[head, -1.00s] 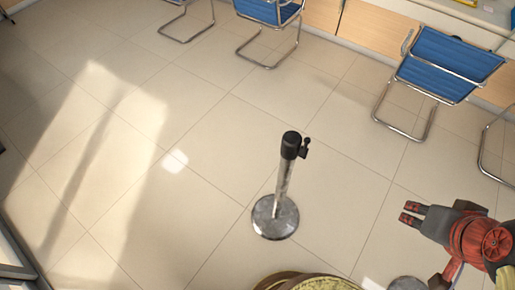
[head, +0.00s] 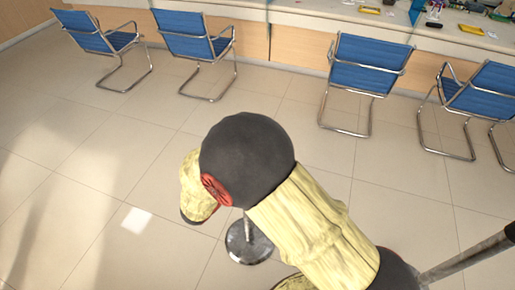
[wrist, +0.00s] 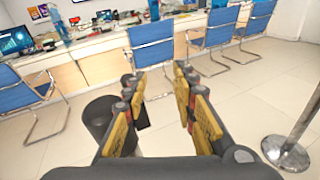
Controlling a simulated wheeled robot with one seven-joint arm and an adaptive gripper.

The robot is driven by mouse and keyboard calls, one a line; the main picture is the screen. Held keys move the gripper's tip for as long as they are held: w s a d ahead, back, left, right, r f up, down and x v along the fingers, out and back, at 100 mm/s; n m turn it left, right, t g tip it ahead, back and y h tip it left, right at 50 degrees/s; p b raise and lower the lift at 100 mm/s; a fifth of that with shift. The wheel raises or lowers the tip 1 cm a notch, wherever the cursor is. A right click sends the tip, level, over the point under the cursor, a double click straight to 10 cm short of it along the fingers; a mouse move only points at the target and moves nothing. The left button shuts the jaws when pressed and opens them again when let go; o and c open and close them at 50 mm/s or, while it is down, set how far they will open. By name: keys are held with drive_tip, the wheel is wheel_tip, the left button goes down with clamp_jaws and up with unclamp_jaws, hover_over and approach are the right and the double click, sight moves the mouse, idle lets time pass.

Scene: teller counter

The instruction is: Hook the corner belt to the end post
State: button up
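In the head view the base of a post (head: 248,243) shows below my arm, which hides its top. A second post's metal pole (head: 470,258) slants at the lower right. In the wrist view a black cylinder, seemingly a post top (wrist: 100,118), stands close outside the left finger, with a smaller dark part beside it partly behind that finger. A metal post (wrist: 288,150) on a round base stands at the right. My gripper (wrist: 158,88) is open, its fingers apart with no object clearly held. It is hidden in the head view. I cannot make out a belt.
Several blue chairs (head: 365,65) with metal frames stand along the wood-fronted counter (head: 300,48). Small items, including a yellow tray (head: 370,10), lie on the counter. The tiled floor (head: 60,200) at the left is clear.

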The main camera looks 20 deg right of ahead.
drive_tip(key=w+a+f+n+t+y, duration=0.1)
drive_tip(key=w+a+f+n+t, duration=0.1)
drive_tip(key=a+f+n+t, duration=0.15)
drive_tip(key=shift+g, duration=0.25)
drive_tip(key=x, duration=0.2)
drive_tip(key=b+x, duration=0.1)
drive_tip(key=x, duration=0.2)
drive_tip(key=b+x, duration=0.1)
drive_tip(key=x, duration=0.1)
drive_tip(key=shift+w+r, duration=0.3)
drive_tip(key=shift+r, duration=0.05)
clamp_jaws()
